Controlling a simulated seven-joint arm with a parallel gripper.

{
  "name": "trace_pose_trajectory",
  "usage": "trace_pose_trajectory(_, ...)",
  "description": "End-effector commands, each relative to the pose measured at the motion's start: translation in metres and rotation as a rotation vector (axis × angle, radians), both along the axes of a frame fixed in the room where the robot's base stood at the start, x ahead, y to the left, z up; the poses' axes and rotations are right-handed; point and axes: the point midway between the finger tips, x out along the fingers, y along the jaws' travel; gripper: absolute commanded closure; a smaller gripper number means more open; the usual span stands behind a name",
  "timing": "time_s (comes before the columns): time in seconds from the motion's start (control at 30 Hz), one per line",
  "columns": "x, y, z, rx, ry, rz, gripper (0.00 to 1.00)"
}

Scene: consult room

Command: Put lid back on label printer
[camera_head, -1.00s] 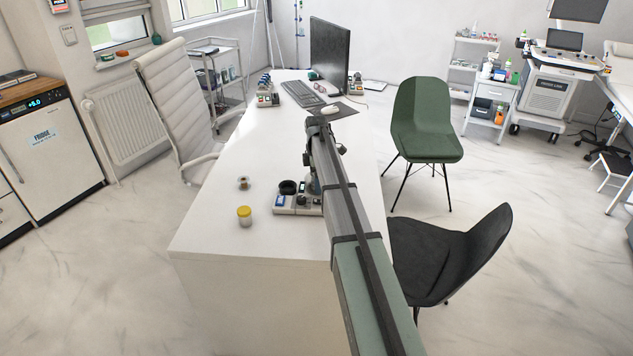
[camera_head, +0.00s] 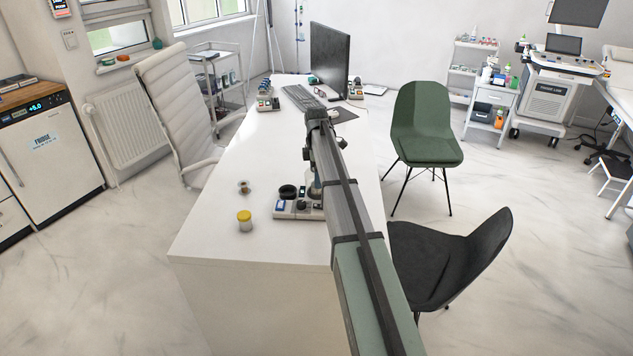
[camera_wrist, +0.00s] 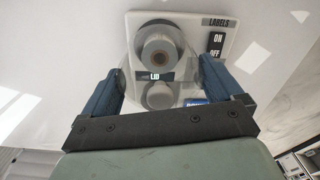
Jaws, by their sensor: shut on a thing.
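The label printer (camera_wrist: 224,48) is a pale unit marked LABELS, with an ON/OFF switch (camera_wrist: 215,44) and a grey round spool (camera_wrist: 160,44). My gripper (camera_wrist: 160,74) is over it, its two blue fingers shut on a see-through lid (camera_wrist: 126,77) tagged LID. A second grey round part shows through or beside the lid. Whether the lid touches the printer I cannot tell. In the head view the printer unit (camera_head: 284,214) stands near the desk's front edge, and my arm hides its right side and most of the gripper.
On the white desk (camera_head: 215,225) a yellow-capped jar (camera_head: 244,220) and a small brown spool (camera_head: 243,187) stand left of the printer. A monitor (camera_head: 330,60) and keyboard (camera_head: 302,98) are at the back. Green (camera_head: 425,125) and black (camera_head: 450,260) chairs stand right.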

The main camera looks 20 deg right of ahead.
Motion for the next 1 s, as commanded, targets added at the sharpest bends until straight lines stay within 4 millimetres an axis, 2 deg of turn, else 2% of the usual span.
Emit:
trace_pose_trajectory(0.1,0.001,0.0,0.023,0.0,-0.001,0.0,0.4)
trace_pose_trajectory(0.33,0.0,0.0,0.05,0.003,-0.001,0.0,0.4)
trace_pose_trajectory(0.77,-0.002,-0.004,0.039,0.049,-0.018,-0.002,0.4)
trace_pose_trajectory(1.0,-0.002,-0.004,0.026,0.049,-0.017,-0.002,0.4)
